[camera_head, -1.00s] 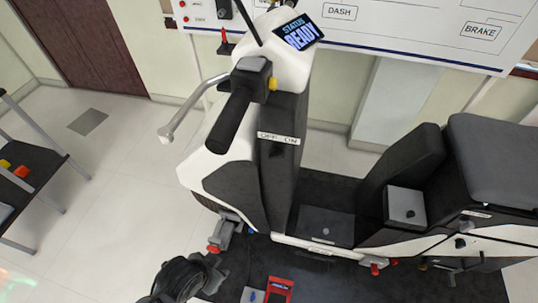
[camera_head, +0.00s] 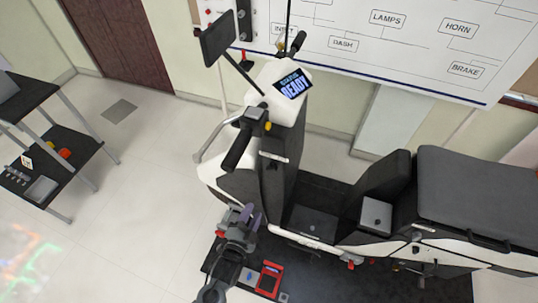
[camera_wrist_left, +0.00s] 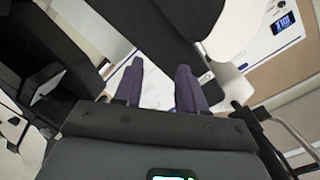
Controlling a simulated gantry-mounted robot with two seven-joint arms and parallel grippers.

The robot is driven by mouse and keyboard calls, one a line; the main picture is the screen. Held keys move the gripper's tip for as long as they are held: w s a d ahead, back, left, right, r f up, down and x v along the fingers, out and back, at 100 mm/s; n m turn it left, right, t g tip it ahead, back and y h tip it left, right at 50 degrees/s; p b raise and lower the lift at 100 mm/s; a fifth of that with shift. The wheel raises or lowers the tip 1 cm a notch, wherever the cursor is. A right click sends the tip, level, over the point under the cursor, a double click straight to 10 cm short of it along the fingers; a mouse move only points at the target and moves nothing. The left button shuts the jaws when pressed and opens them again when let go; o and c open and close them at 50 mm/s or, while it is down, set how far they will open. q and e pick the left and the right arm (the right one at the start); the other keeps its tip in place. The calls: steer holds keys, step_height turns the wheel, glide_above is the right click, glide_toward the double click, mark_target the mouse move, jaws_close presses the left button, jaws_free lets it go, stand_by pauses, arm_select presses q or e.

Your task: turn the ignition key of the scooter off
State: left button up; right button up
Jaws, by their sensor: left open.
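The scooter (camera_head: 440,185) stands in the middle and right of the head view, white and black. Its dash display (camera_head: 292,86) reads READY. On the front column is a pale OFF/ON label (camera_head: 274,157). The ignition key is too small and dark to make out, and its position cannot be told. My left gripper (camera_head: 250,214) is at the lower middle, in front of and below the label, apart from it. In the left wrist view its two purple fingers (camera_wrist_left: 158,84) are spread with nothing held between them. My right gripper is not in view.
The handlebar grip (camera_head: 237,147) and brake lever (camera_head: 212,142) stick out left above my gripper. A mirror (camera_head: 219,38) rises above. A red tray (camera_head: 269,279) lies on the black mat. A dark shelf cart (camera_head: 50,155) stands left. Floor between is clear.

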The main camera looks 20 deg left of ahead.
arm_select(q)
steer(key=m+t+p, duration=0.1)
steer(key=p, duration=0.3)
glide_toward(271, 170)
steer(key=s+f, duration=0.2)
steer(key=r, duration=0.1)
steer(key=shift+t, duration=0.3)
steer(key=w, duration=0.5)
steer(key=w+p, duration=0.1)
steer(key=w, duration=0.5)
steer(key=shift+w+a, duration=0.1)
steer(key=shift+a, duration=0.1)
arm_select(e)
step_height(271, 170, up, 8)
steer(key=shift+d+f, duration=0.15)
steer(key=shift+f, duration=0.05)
arm_select(q)
steer(key=shift+c, duration=0.3)
jaws_close()
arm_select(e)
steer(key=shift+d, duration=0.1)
